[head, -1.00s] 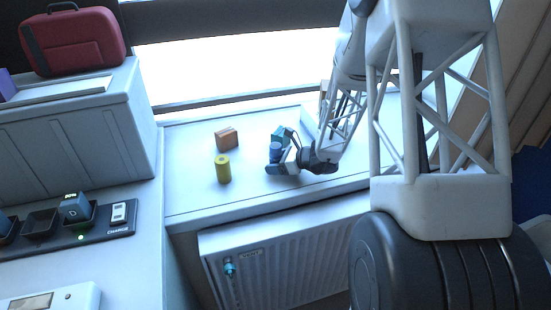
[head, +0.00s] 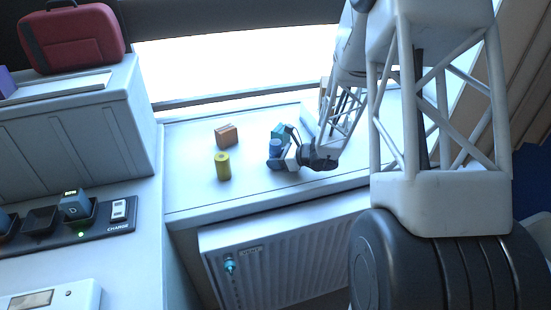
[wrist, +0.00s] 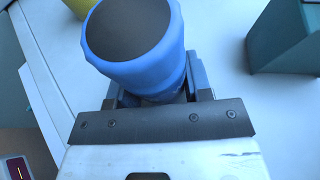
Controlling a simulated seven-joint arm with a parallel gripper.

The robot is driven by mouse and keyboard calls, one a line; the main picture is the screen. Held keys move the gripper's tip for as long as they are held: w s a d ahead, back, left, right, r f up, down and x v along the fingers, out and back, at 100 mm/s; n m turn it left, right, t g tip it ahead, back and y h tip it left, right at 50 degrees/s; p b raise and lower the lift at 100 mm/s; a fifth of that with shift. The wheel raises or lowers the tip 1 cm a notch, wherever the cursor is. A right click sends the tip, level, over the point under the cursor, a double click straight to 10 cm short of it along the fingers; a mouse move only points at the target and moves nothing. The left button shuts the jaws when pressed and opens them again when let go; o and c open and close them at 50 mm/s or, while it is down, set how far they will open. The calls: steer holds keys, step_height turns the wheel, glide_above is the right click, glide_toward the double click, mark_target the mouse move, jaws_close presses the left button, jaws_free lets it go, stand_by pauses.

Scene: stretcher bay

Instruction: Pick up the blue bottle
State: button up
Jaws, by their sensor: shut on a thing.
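The blue bottle (head: 275,147) stands on the white window ledge in the head view, to the right of a yellow cylinder. In the wrist view the blue bottle (wrist: 138,48) fills the top middle, with a dark round top. My gripper (head: 279,160) reaches it from the right in the head view. In the wrist view my gripper (wrist: 152,98) is shut on the bottle, with its dark fingers on either side. The fingertips are mostly hidden behind the bottle. I cannot tell whether its base touches the ledge.
A yellow cylinder (head: 223,166) and an orange-brown box (head: 226,136) stand to the left on the ledge (head: 190,195). A teal box (wrist: 285,38) is close to the right of the bottle in the wrist view. A radiator (head: 285,265) is below the ledge.

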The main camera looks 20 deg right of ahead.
mark_target(280, 152)
steer(key=shift+r, duration=0.2)
steer(key=shift+r, duration=0.5)
steer(key=shift+s+r, duration=0.25)
steer(key=shift+r, duration=0.3)
steer(key=shift+s+r, duration=0.2)
steer(key=shift+r, duration=0.35)
steer(key=s+a+r, duration=0.1)
steer(key=s, duration=1.4)
steer(key=shift+a+r, duration=0.15)
steer(key=shift+a, duration=0.05)
